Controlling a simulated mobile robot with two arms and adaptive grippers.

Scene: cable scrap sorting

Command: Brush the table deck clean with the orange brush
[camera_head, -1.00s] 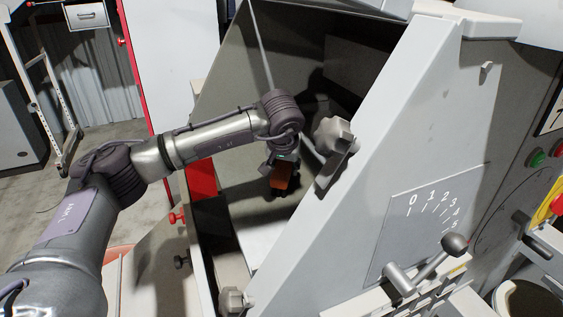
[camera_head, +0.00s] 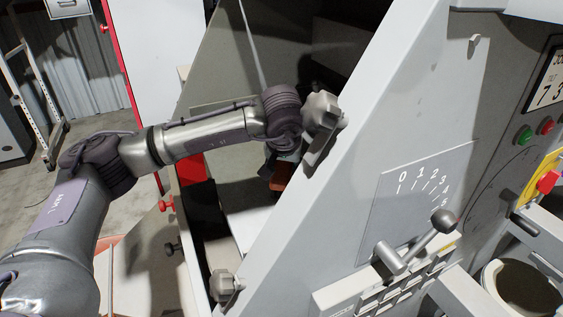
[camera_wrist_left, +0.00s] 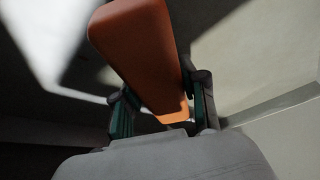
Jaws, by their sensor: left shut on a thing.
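My left gripper (camera_wrist_left: 162,112) is shut on the orange brush (camera_wrist_left: 140,50), with a finger on each side of its orange body in the left wrist view. In the head view my left arm reaches into the grey machine housing, and a small part of the orange brush (camera_head: 281,176) shows below the wrist. A pale deck surface (camera_head: 247,222) shows below the brush inside the housing. The bristles and their contact with the deck are hidden. My right gripper is not in view.
The housing's grey side panel (camera_head: 400,120) stands close right of my left wrist. A grey knob (camera_head: 322,112) sits beside the wrist, and another knob (camera_head: 222,285) is lower down. A lever (camera_head: 420,242) and a round bin (camera_head: 522,290) are at the right.

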